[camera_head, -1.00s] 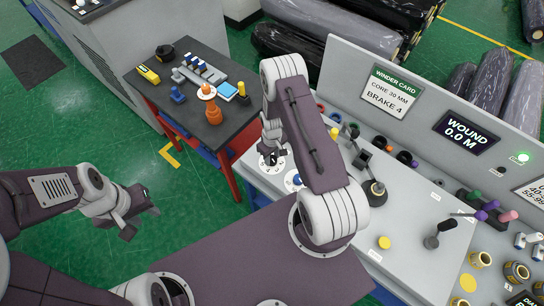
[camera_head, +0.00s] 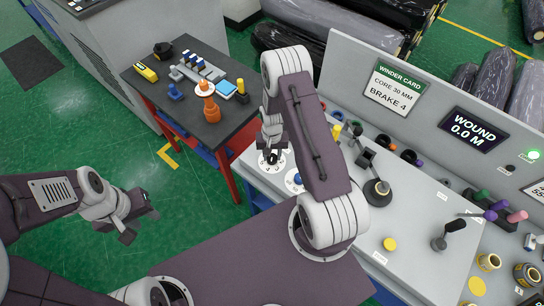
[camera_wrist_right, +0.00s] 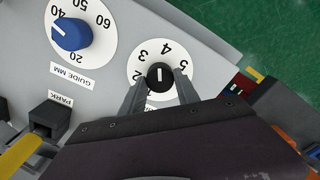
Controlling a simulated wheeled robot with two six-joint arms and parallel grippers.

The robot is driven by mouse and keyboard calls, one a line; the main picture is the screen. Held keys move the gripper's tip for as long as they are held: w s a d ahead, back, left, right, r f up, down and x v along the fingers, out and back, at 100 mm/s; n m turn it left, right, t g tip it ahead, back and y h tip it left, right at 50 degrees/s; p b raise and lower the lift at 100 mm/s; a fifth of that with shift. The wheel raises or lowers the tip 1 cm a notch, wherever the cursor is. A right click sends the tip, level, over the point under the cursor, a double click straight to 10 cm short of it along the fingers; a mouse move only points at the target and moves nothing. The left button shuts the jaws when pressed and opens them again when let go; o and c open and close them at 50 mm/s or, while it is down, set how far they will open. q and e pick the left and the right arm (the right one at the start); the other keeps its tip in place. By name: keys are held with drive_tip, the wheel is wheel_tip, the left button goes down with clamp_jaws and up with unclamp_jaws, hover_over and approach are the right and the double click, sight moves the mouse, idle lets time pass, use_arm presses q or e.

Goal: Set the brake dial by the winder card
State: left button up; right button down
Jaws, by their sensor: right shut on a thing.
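The winder card (camera_head: 393,88) on the console's upright panel reads core 30 mm, brake 4. The brake dial is a black knob (camera_wrist_right: 160,76) on a white numbered plate (camera_wrist_right: 137,65); the plate also shows in the head view (camera_head: 281,167). My right gripper (camera_wrist_right: 160,86) is shut on the knob from above, one finger on each side. The knob's white line stands upright in the wrist view, its end roughly between 3 and 4; I cannot tell the exact setting. My left gripper (camera_head: 140,224) is open and empty over the floor, away from the console.
A blue guide knob (camera_wrist_right: 72,34) sits beside the brake dial, near 40. A black lever (camera_head: 377,190) and several coloured handles stand along the console. A dark side table (camera_head: 209,132) with small tools is at left. Green floor is free between.

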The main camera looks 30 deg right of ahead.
sight(272, 157)
drive_tip(key=shift+m+b, duration=0.45)
drive_tip(key=shift+m, duration=0.85)
drive_tip(key=c, duration=0.9)
unclamp_jaws()
drive_tip(key=shift+r, duration=0.1)
drive_tip(key=shift+r, duration=0.1)
wheel_tip(272, 157, up, 9)
drive_tip(key=b, duration=0.2)
drive_tip(key=shift+b, duration=0.3)
